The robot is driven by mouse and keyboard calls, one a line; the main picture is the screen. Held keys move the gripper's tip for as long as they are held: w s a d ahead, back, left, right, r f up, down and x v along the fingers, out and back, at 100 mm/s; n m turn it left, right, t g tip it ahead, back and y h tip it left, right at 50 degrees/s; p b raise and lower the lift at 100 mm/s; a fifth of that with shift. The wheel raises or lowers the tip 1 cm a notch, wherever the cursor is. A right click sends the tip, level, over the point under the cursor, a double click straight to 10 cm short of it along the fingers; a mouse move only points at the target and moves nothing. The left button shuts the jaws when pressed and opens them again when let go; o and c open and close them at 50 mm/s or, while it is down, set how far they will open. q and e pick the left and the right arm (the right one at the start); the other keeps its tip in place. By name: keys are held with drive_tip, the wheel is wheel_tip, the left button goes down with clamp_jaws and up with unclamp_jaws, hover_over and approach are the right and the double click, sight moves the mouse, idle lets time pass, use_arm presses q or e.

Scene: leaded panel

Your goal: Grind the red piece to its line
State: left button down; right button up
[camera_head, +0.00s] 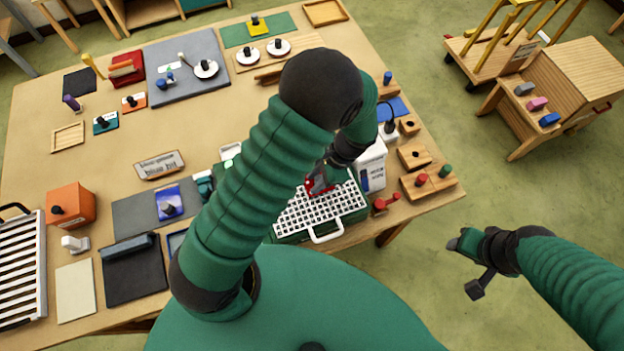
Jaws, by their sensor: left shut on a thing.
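My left gripper (332,172) is at the grinder, shut on the red piece (317,183). The red piece is held at the back part of the white grid (318,213) on the grinder's green tray. I cannot tell whether it touches the grid or a grinding wheel, and its line is too small to see. My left arm crosses the middle of the view and hides part of the table. My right gripper (466,246) is off the table at the lower right, apart from everything; its finger gap is not clear.
A white labelled box (371,166) stands right beside the grid. Small red knobs (386,202) and wooden blocks (414,157) lie near the right table edge. A blue piece (168,201) sits on a grey mat at left. An orange box (70,205) stands farther left.

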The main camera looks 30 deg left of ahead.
idle(0.4)
use_arm(q)
drive_tip(key=shift+s+a, duration=0.9)
drive_tip(key=shift+s, duration=0.05)
drive_tip(key=shift+s+a+p, duration=0.25)
drive_tip(key=shift+s+p, duration=0.05)
drive_tip(key=shift+s+a, duration=0.7)
drive_tip(key=shift+s, duration=0.15)
drive_tip(key=shift+w+d, duration=0.1)
drive_tip(key=shift+w+d, duration=0.85)
drive_tip(key=shift+w, duration=0.2)
